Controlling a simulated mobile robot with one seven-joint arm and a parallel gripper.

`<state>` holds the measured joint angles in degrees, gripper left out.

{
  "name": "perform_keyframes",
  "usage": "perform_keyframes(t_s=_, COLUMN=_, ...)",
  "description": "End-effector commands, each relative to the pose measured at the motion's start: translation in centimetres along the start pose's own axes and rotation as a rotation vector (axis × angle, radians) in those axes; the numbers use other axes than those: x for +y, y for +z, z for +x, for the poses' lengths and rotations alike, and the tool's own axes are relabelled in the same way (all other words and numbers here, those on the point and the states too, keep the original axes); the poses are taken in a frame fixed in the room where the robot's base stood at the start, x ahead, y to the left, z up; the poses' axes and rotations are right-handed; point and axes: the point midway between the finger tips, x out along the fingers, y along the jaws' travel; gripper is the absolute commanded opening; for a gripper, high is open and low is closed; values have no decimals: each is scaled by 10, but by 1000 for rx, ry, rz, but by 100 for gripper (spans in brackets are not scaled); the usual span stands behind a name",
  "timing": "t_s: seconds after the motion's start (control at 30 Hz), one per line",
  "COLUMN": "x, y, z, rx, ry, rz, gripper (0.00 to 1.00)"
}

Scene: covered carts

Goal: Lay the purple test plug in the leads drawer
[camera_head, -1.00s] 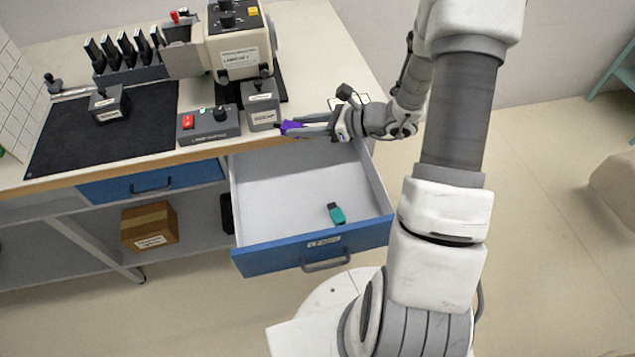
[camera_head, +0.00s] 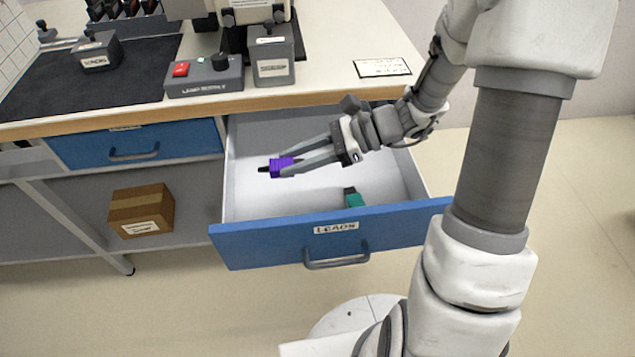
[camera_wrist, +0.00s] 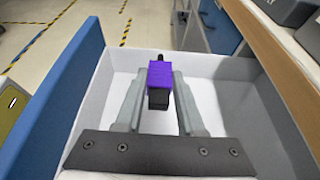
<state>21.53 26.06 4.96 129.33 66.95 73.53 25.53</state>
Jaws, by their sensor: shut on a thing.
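The purple test plug (camera_head: 281,166) with a black tip is held between the fingertips of my gripper (camera_head: 290,164). It also shows in the wrist view (camera_wrist: 160,76), where the two grey fingers (camera_wrist: 158,88) close on its sides. The leads drawer (camera_head: 333,229) is pulled open, with a blue front and a white inside. My gripper and the plug are over the left part of the drawer's inside. I cannot tell how high above the drawer floor the plug is. A teal plug (camera_head: 353,198) lies in the drawer near its front.
The bench top (camera_head: 330,80) lies behind the drawer, with a lamp supply box (camera_head: 205,78) and a grey block (camera_head: 271,62) near its edge. A closed blue drawer (camera_head: 135,146) is to the left. A cardboard box (camera_head: 140,210) sits on the shelf below.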

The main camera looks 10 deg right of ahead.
Motion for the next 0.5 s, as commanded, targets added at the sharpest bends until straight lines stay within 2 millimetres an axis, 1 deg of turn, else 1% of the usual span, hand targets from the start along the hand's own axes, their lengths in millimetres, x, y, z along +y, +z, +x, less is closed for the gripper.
perform_keyframes(t_s=0.13, x=5, y=-12, z=7, rx=2, ry=20, rz=-5, gripper=0)
perform_keyframes(t_s=0.3, x=6, y=-42, z=20, rx=1, ry=23, rz=-4, gripper=0)
perform_keyframes(t_s=0.4, x=5, y=-56, z=26, rx=2, ry=22, rz=-4, gripper=0)
perform_keyframes(t_s=0.5, x=5, y=-62, z=28, rx=2, ry=20, rz=-6, gripper=0)
